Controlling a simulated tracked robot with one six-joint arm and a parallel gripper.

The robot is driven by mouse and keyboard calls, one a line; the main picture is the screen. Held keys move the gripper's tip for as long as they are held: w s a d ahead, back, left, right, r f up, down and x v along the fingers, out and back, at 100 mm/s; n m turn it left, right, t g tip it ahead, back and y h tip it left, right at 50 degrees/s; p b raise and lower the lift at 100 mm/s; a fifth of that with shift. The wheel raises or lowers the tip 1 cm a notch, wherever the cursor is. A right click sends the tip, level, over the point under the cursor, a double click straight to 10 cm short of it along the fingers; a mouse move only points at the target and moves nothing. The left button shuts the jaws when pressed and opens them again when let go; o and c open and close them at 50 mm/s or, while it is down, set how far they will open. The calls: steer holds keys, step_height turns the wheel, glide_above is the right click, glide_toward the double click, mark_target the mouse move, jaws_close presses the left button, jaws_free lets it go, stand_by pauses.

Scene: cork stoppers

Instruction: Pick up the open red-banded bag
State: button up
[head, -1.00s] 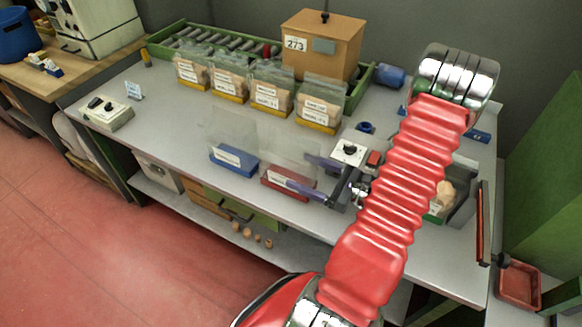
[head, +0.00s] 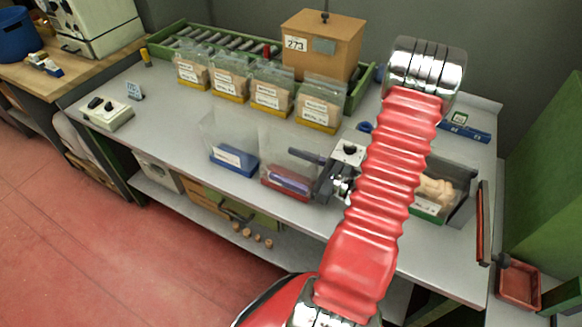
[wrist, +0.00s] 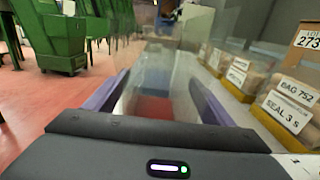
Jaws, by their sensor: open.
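The open red-banded bag (head: 266,186) stands upright on the bench, a clear sleeve with a red base. In the wrist view its red base (wrist: 152,108) shows between my fingers. My gripper (head: 281,166) is open, coming from the right, with one purple finger on the near side of the bag and the other on the far side. In the wrist view the two fingers of my gripper (wrist: 159,80) flank the clear film. I cannot tell whether either finger touches it. The near finger hides part of the red base.
A clear bag with a blue base (head: 234,160) stands just left of the red one. Several filled yellow-based bags (head: 271,98) stand in a row behind. A sealer-like device (head: 348,152) is beside my wrist.

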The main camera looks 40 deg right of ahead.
steer(key=shift+c, duration=0.4)
steer(key=c, duration=1.1)
